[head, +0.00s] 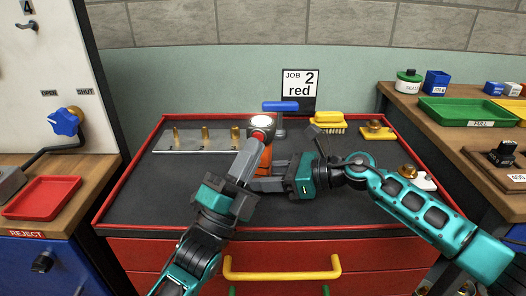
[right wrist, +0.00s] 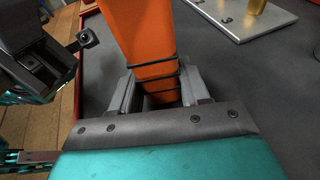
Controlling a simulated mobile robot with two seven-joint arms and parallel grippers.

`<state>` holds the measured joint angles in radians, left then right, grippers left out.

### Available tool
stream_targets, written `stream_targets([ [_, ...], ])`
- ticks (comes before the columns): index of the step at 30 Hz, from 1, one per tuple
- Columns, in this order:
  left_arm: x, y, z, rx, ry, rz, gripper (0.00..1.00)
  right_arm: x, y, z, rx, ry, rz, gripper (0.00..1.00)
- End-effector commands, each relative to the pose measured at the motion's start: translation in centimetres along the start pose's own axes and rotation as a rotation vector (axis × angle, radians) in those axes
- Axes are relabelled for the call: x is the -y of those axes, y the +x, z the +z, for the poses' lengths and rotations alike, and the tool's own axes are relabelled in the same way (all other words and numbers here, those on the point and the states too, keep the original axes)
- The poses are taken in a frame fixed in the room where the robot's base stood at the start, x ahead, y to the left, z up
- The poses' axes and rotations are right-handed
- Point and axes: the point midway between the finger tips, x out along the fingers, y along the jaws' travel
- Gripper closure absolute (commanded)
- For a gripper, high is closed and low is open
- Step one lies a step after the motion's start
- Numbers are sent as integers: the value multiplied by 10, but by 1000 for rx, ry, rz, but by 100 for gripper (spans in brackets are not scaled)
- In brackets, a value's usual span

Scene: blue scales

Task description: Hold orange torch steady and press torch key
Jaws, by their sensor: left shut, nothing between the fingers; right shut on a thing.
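The orange torch (head: 265,160) stands upright over the dark worktop, its round head (head: 261,122) up, with a bright white lens. My right gripper (head: 264,180) is shut on its lower body from the right. In the right wrist view the orange body (right wrist: 143,42) with dark bands sits between the two grey fingers. My left gripper (head: 254,145) is shut and empty, its fingertips close beside the torch just below the head. I cannot tell whether they touch it. The torch key cannot be made out; the left fingers cover part of that side.
A metal plate with brass pegs (head: 205,147) lies at the back left. A JOB 2 red sign (head: 300,88), a blue-handled thing (head: 280,106) and a yellow brush (head: 328,121) stand at the back. The red-rimmed worktop (head: 140,197) is clear at front left.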

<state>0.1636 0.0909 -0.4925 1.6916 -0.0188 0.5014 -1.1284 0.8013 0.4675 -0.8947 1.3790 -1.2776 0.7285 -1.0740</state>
Motion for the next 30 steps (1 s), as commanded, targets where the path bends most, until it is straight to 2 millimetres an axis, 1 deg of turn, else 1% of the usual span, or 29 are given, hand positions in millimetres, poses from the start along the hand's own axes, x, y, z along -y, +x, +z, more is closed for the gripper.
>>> stream_targets([
  [5,3,-6,-4,1,0,2,100,0,0,0,0,0,0,71],
  [19,27,-38,-27,0,1,1,100,0,0,0,0,1,0,71],
  [23,30,-42,-30,0,1,0,100,0,0,0,0,1,0,71],
  [30,30,-42,-30,0,1,0,100,0,0,0,0,1,0,71],
])
